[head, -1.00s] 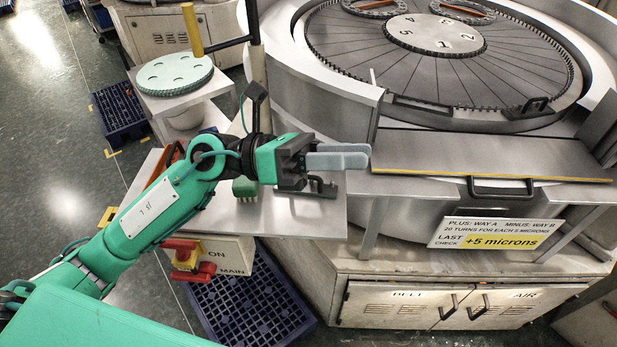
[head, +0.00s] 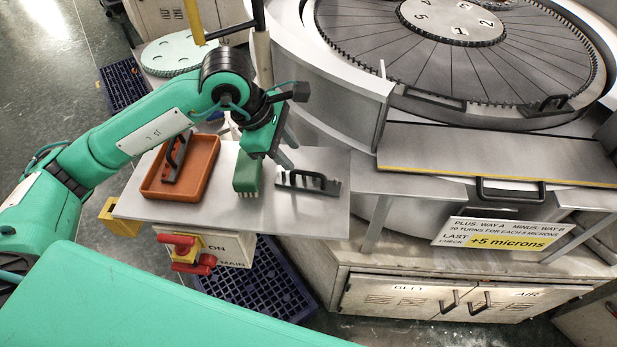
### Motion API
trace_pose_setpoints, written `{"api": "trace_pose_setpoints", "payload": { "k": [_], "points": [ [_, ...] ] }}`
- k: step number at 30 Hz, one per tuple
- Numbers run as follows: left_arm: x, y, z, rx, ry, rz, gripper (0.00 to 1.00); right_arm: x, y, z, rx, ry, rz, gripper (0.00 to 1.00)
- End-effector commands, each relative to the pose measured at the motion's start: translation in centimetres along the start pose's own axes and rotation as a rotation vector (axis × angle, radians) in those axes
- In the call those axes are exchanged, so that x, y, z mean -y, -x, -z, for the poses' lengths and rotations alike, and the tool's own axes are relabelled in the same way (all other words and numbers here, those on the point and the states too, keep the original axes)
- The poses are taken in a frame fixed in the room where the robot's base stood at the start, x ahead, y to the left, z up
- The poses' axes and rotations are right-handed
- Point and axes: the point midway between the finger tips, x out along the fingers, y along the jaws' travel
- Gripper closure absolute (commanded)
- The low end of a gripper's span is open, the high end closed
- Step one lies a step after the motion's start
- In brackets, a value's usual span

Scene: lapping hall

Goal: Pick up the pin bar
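A grey bar with a black handle (head: 310,182), which looks like the pin bar, lies on the right part of the small steel side table (head: 225,218). A similar dark handled bar (head: 175,160) lies in an orange tray (head: 203,172) on the left of that table; I cannot tell for sure which is the pin bar. My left gripper (head: 288,148) points down above the table, behind and a little left of the grey bar. Its two grey fingers look apart, with nothing between them. My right gripper is out of view.
A green block with pale bristles or teeth (head: 247,173) stands between the tray and the bar. The large round lapping machine (head: 450,65) rises behind and to the right. A red and yellow switch (head: 185,250) sits below the table's front.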

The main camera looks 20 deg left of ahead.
Motion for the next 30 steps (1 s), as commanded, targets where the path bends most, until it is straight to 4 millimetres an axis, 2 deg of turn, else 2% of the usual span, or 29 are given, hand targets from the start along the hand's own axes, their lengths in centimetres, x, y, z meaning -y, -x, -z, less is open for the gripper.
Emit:
{"api": "trace_pose_setpoints", "payload": {
  "k": [1,6,11,14,21,25,30],
  "points": [
    [0.1,-0.7,-0.2,0.002,0.0,0.005,0.65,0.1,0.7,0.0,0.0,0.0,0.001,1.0],
    [0.1,-3.1,-0.1,0.002,0.001,0.003,0.65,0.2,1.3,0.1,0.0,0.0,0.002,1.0],
    [0.0,-3.9,-0.1,0.003,0.0,0.001,0.65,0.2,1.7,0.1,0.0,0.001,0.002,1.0],
    [0.1,-4.5,-0.1,0.002,0.002,0.004,0.65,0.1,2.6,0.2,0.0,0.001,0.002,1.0],
    [0.1,-7.4,0.0,0.004,0.003,0.004,0.65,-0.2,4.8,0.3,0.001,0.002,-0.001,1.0],
    [0.1,-8.7,0.1,0.003,0.0,0.003,0.65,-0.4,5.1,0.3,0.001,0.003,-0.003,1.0],
    [0.1,-9.0,0.1,0.004,-0.001,0.0,0.65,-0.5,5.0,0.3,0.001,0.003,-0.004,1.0]
  ]
}}
